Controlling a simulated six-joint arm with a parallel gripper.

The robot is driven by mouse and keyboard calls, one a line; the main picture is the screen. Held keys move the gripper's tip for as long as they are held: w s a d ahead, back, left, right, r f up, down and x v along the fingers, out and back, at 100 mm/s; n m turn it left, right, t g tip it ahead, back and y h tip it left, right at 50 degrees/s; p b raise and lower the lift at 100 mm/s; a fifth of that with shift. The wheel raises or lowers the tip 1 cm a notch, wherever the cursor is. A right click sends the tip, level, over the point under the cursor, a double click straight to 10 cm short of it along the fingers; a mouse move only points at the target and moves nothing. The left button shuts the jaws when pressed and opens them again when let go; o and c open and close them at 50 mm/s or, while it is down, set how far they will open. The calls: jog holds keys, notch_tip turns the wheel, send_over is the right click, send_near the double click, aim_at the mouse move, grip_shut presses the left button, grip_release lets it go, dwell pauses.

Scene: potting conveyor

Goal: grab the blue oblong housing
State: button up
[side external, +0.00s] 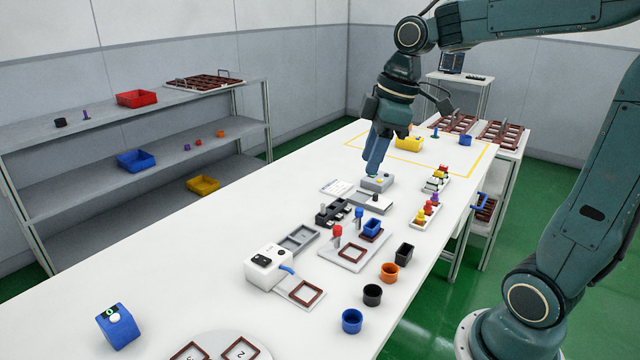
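A blue open box-shaped housing (372,228) with an oblong outline sits on the fixture plate at the middle of the table, at a brown frame. Another small blue housing (466,139) stands at the far right end of the table; its exact shape is too small to tell. A round blue cup (352,321) stands near the front edge. My gripper (374,168) points down at the far middle of the table, by a small grey device, well beyond the blue box-shaped housing. I see nothing clearly held, and the gap between its fingers cannot be made out.
Black (372,295), orange (389,273) and dark oblong (404,253) cups line the right edge. A white machine (268,266) stands left of the fixture plate (345,255). A yellow bin (409,144) is behind my gripper. The table's left side is mostly clear.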

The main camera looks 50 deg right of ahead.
jog(key=w+d+f+n+g+y, duration=0.1)
jog(key=w+d+f+n, duration=0.1)
jog(key=d, duration=0.6)
jog(key=w+d+f+n+y, duration=0.1)
jog(key=w+d+f+n, duration=0.1)
jog(key=d+f+n, duration=0.3)
jog(key=w+d+f+n+g+y, duration=0.1)
jog(key=w+d+f+n, duration=0.1)
jog(key=d+f, duration=0.4)
jog(key=d+n, duration=0.1)
jog(key=d, duration=0.3)
jog(key=shift+d+f+n+g, duration=0.3)
jog(key=shift+d+f, duration=0.05)
jog(key=shift+w+f, duration=0.1)
jog(key=shift+x, duration=4.25)
jog(key=shift+a, duration=0.15)
jog(key=shift+x, duration=2.55)
jog(key=shift+c, duration=0.5)
jog(key=c, duration=0.6)
